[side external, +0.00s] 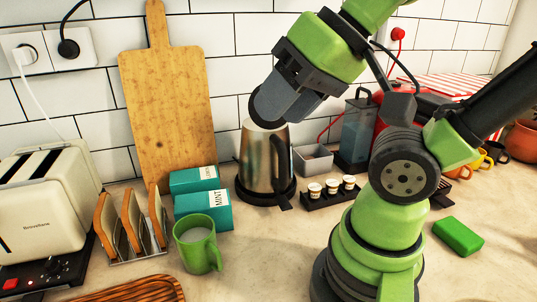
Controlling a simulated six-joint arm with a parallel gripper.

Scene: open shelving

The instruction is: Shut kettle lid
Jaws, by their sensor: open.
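The kettle (256,158), brushed steel with a black handle on its right side, stands upright on its dark base (246,196) near the wall. My gripper (274,108) is directly above the kettle's top, pointing down and to the left. It is open, though its fingers are hard to make out from this angle. A dark rounded edge shows at the left of the gripper, just over the kettle's rim; I cannot tell whether it is the lid or part of my gripper. The gripper hides most of the kettle's top, so the lid's angle and any contact are unclear.
A green mug (192,250), teal tea boxes (203,211) and a toast rack (130,225) stand left of the kettle. A small rack of cups (331,190) and a grey bin (314,161) are close on its right. A cutting board (168,120) leans behind.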

